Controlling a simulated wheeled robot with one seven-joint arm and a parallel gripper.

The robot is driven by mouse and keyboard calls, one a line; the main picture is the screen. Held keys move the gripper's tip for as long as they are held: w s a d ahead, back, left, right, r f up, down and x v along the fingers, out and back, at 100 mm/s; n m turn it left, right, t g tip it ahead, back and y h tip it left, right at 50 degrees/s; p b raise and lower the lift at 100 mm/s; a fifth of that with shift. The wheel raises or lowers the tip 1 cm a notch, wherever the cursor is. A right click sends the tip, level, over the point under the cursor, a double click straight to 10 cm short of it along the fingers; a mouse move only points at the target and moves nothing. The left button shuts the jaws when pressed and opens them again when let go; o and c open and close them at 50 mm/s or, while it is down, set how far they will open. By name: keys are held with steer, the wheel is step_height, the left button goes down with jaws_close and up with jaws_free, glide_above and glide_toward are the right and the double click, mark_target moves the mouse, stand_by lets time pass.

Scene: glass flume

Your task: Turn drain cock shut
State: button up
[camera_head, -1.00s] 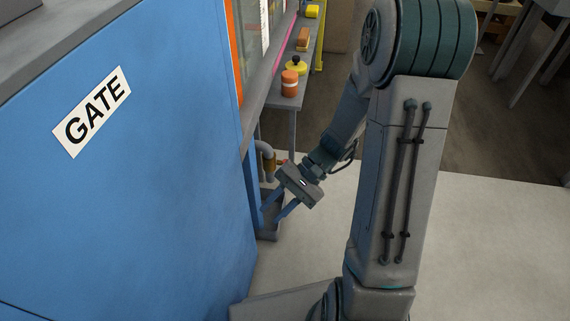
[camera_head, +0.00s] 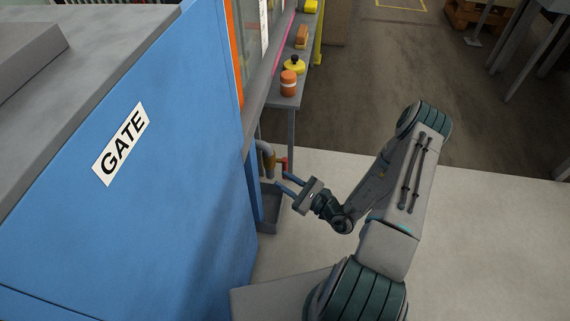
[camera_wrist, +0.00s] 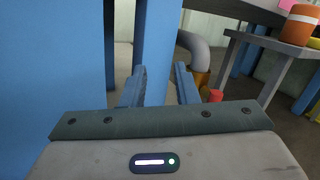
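The drain cock has a brass-coloured body (camera_head: 268,160) below a grey bent pipe, beside the blue tank end. Its red handle (camera_head: 284,163) sticks out to the right, close to my fingertips. In the wrist view the red handle (camera_wrist: 215,96) shows just right of my right finger, outside the gap, with the brass body (camera_wrist: 201,80) behind. My gripper (camera_head: 281,179) is open and empty, its two blue fingers apart in the wrist view (camera_wrist: 160,70). I cannot tell whether it touches the handle.
A blue post (camera_wrist: 155,40) stands ahead of the fingers. A grey tray (camera_head: 270,212) sits low beneath the cock. A grey shelf (camera_head: 287,101) above holds an orange jar (camera_head: 289,83) and a yellow item (camera_head: 294,66).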

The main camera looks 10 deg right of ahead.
mark_target(286, 169)
steer(key=d+f+m+t+h+p, duration=0.25)
steer(key=d+f+m+h, duration=0.25)
steer(key=f+m+h, duration=0.45)
steer(key=shift+n+t, duration=0.35)
steer(key=shift+t, duration=0.1)
steer(key=b+x, duration=0.1)
steer(key=x, duration=0.3)
steer(key=b+x, duration=0.1)
steer(key=x, duration=0.3)
steer(key=b+x, duration=0.2)
steer(key=x, duration=0.2)
steer(key=shift+w+a+r, duration=0.1)
steer(key=shift+w+r, duration=0.2)
steer(key=shift+w, duration=0.1)
jaws_close()
